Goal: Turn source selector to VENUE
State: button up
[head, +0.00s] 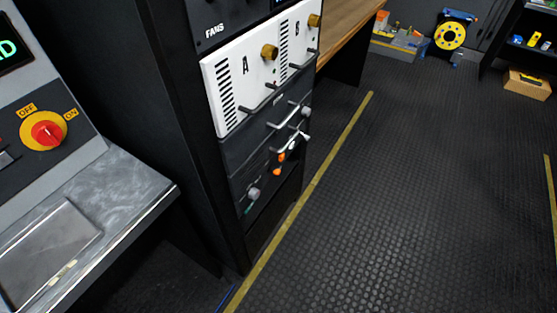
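No control labelled VENUE shows in the head view. A red rotary knob (48,133) on a yellow plate marked OFF and ON sits on the slanted grey console (90,150) at the left. A white panel (240,75) marked A and B, with brass knobs (269,52), sits in the black equipment rack (155,90). Below it is a dark panel (285,125) with small grey knobs and an orange part, too small to make out. My gripper is not in view.
The metal desk edge (150,195) juts out at the left. A wooden bench (345,25) stands behind the rack. A blue and yellow reel (450,35) and a cardboard box (527,83) are at the back right. The black floor (420,190) is clear right of the yellow line (300,205).

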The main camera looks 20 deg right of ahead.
aim_at(254, 194)
jog(key=i+l+u, duration=0.1)
jog(key=l, duration=0.35)
jog(key=i+l, duration=0.15)
jog(key=l, duration=0.25)
jog(key=i+l+u, duration=0.15)
jog(key=l, duration=0.3)
